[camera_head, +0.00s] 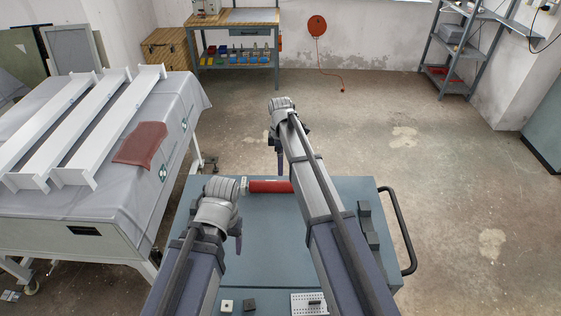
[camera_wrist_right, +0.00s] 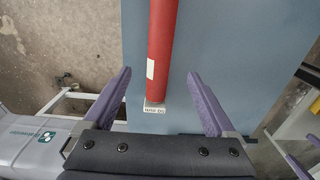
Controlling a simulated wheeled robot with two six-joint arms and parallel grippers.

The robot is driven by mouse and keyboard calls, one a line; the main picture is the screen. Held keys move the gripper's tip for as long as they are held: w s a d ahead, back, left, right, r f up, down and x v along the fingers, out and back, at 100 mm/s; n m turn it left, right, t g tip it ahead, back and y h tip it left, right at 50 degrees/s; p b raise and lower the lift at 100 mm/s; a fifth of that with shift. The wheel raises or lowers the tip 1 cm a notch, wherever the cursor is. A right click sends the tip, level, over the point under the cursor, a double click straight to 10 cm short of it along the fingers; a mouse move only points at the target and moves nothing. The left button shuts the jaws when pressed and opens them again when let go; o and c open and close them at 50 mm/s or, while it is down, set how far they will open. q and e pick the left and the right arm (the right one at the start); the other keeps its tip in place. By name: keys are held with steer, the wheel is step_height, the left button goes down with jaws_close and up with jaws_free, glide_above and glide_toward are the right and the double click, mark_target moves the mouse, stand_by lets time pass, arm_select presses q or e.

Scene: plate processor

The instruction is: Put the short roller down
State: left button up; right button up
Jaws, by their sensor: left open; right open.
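The short red roller (camera_head: 268,186) lies across the far part of the blue-grey cart top (camera_head: 270,230); the right arm hides its right end. In the right wrist view the roller (camera_wrist_right: 160,50) shows a white label and ends at a small labelled block (camera_wrist_right: 154,106). My right gripper (camera_wrist_right: 158,100) is open, its purple fingers on either side of the block end and apart from the roller. It also shows in the head view (camera_head: 279,150), above the cart's far edge. My left gripper (camera_head: 236,236) is open and empty over the cart's left part.
A cloth-covered table (camera_head: 150,205) with white beams and a red cloth (camera_head: 141,144) stands left. Dark blocks (camera_head: 369,240) line the cart's right side by a black handle (camera_head: 405,230). Small blocks and a perforated plate (camera_head: 308,304) lie near the front. The cart's middle is clear.

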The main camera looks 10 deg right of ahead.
steer(key=s+a+m, duration=0.3)
steer(key=s+m, duration=0.1)
steer(key=s, duration=0.5)
steer(key=s+a+m, duration=0.2)
steer(key=s+m, duration=0.2)
steer(key=s, duration=0.6)
steer(key=s+a+m+h, duration=0.1)
steer(key=s+a+m, duration=0.2)
steer(key=s, duration=0.7)
steer(key=shift+s+a+m, duration=0.25)
steer(key=shift+a+m, duration=0.1)
steer(key=shift+m, duration=0.15)
steer(key=shift+f+b, duration=1)
steer(key=shift+b, duration=0.1)
